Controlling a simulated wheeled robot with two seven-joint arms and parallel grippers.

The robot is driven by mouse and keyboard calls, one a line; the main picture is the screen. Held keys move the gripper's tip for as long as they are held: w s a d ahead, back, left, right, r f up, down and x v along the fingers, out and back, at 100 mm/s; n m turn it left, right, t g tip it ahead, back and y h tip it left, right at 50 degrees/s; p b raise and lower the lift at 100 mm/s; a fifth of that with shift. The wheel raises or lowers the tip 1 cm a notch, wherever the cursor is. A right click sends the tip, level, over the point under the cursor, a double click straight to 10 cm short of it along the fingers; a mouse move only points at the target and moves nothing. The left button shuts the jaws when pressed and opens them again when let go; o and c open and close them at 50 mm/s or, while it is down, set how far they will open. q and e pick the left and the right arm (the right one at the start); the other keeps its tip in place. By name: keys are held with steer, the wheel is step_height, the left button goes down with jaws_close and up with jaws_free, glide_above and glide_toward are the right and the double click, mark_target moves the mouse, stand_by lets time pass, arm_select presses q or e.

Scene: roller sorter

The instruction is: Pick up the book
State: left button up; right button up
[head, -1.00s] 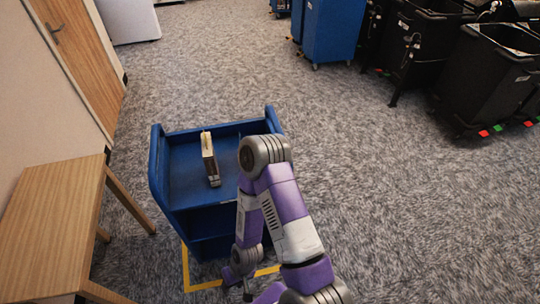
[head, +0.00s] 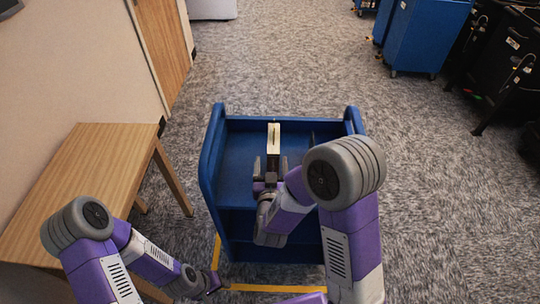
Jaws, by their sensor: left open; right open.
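The book (head: 273,138) stands on the top shelf of the blue cart (head: 236,160), with its pale narrow side facing up. My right gripper (head: 270,164) is over the cart's top shelf at the near end of the book. Its fingers are open, one on each side of the book's near end in the picture; I cannot tell whether they touch it. The near part of the book is partly hidden by the gripper. My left gripper (head: 218,284) is low at the bottom of the view, empty and away from the book, in front of the cart.
A wooden table (head: 85,165) stands at the left by the wall and a door (head: 165,40). Blue bins (head: 425,35) and black bins (head: 510,70) stand at the upper right. Yellow floor tape (head: 275,288) runs before the cart. Carpet behind the cart is clear.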

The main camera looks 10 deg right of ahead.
steer(key=shift+w+r+t, duration=0.15)
steer(key=shift+r+t, duration=0.15)
steer(key=shift+r, duration=0.2)
steer(key=shift+w+d+r, duration=0.15)
steer(key=shift+w+d, duration=0.05)
steer(key=shift+w, duration=0.1)
steer(key=x, duration=0.6)
steer(key=shift+w+d+b, duration=0.2)
steer(key=shift+d+b, duration=0.1)
steer(key=shift+d, duration=0.05)
jaws_close()
steer(key=shift+r, duration=0.15)
